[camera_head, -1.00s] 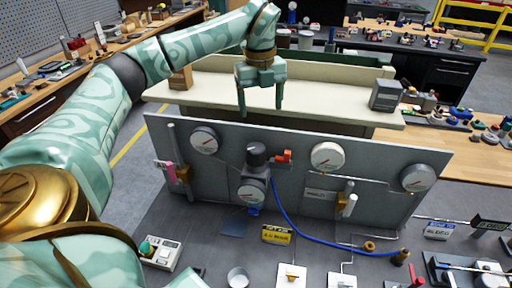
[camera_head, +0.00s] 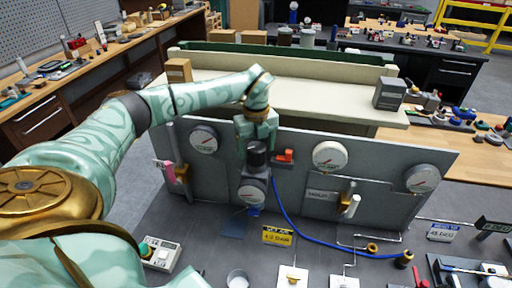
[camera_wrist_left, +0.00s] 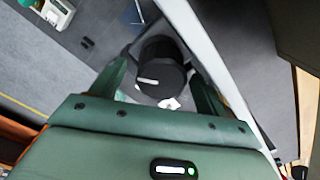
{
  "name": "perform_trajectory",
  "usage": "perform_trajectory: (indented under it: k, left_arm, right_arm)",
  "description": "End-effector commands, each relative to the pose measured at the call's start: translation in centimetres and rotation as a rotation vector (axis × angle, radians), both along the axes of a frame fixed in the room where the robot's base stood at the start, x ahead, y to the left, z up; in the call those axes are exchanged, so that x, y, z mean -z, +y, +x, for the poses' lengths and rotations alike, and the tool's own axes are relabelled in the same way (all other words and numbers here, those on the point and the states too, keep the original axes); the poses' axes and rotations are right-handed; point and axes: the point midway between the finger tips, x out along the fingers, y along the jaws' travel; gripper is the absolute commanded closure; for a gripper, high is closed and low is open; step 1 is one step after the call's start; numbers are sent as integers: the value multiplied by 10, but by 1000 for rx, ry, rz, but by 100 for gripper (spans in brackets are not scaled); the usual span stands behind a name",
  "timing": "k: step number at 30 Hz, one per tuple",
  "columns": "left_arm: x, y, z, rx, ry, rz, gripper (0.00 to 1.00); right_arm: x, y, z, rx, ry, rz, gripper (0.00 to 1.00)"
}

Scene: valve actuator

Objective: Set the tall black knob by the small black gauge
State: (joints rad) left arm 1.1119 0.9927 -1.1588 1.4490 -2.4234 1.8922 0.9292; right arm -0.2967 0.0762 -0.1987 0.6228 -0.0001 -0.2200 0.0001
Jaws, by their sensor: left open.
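The tall black knob (camera_head: 257,158) stands on the grey valve body at the middle of the panel, right above the small black gauge (camera_head: 252,191) with its white dial. In the left wrist view the knob (camera_wrist_left: 160,68) shows from above as a round black cap with a white pointer line toward the left. My left gripper (camera_head: 257,143) is open, just above and around the knob's top. In the left wrist view its two fingers lie on either side of the knob, with no clear contact seen. My right gripper is not in view.
The grey panel (camera_head: 290,205) carries larger gauges (camera_head: 204,139), a red handle (camera_head: 284,155) beside the knob and a blue hose (camera_head: 300,235). A yellow sign (camera_head: 277,236) lies in front. A cream shelf (camera_head: 320,97) runs behind the panel.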

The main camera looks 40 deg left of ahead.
Motion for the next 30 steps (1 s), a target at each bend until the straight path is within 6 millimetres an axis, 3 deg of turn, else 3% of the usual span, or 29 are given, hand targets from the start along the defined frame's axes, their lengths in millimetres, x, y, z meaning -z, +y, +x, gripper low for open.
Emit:
perform_trajectory:
  k: [11, 16, 30]
  left_arm:
    - [8, 0, 0, 1, 0, 0, 25]
    - [8, 0, 0, 0, 0, 0, 70]
    - [5, 0, 0, 86, 0, -1, 70]
  right_arm:
    - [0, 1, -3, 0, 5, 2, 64]
    - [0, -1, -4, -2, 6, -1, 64]
    - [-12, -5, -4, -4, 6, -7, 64]
